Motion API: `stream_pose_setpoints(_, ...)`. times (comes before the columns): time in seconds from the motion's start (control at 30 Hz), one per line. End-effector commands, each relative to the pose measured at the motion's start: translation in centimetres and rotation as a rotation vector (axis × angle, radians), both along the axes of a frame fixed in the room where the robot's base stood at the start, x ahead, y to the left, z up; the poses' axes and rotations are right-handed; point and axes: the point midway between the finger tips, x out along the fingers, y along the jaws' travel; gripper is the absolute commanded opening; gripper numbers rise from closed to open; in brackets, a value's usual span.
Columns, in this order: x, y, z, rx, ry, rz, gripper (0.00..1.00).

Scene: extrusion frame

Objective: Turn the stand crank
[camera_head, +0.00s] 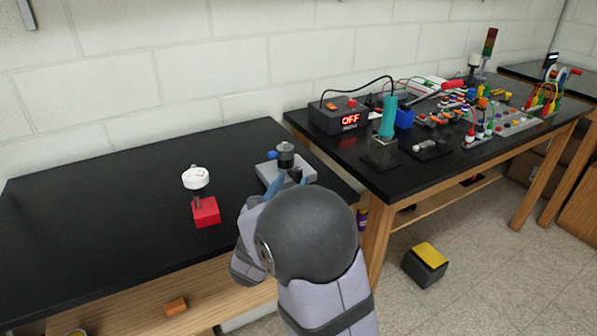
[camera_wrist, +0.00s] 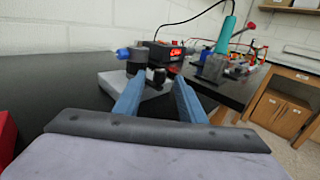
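The stand (camera_head: 265,172) has a light grey base, a dark upright cylinder (camera_head: 285,154) and a blue knob (camera_head: 271,155). It sits near the right end of the left black table. In the wrist view the grey base (camera_wrist: 112,82), cylinder (camera_wrist: 138,62) and blue knob (camera_wrist: 123,53) show just beyond my fingers. A small black piece (camera_wrist: 156,75), perhaps the crank handle, appears between the fingertips. My gripper (camera_wrist: 159,84) is open, its two blue fingers apart. I cannot tell whether they reach around the black piece. My arm partly hides the stand in the head view.
A red block (camera_head: 206,212) with a white-topped post (camera_head: 196,178) stands to the left. The right table holds an OFF display box (camera_head: 338,115), a teal-handled device (camera_head: 388,117) and wired boards. A gap separates the tables. The left table's far left is clear.

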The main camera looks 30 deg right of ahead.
Motion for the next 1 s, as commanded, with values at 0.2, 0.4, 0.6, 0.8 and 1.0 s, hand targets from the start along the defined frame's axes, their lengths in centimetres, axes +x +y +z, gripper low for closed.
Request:
stream_pose_setpoints(0.2,1.5,-1.7,0.0,0.002,0.001,-0.005,0.37)
stream_pose_setpoints(0.4,3.3,-3.6,0.0,0.001,0.001,-0.004,0.37)
stream_pose_setpoints(0.6,4.6,-4.7,0.0,0.001,0.0,-0.002,0.37)
stream_pose_setpoints(0.8,4.9,-5.0,0.0,0.003,0.0,-0.002,0.37)
stream_pose_setpoints(1.0,4.9,-5.0,0.0,0.003,0.0,-0.002,0.3)
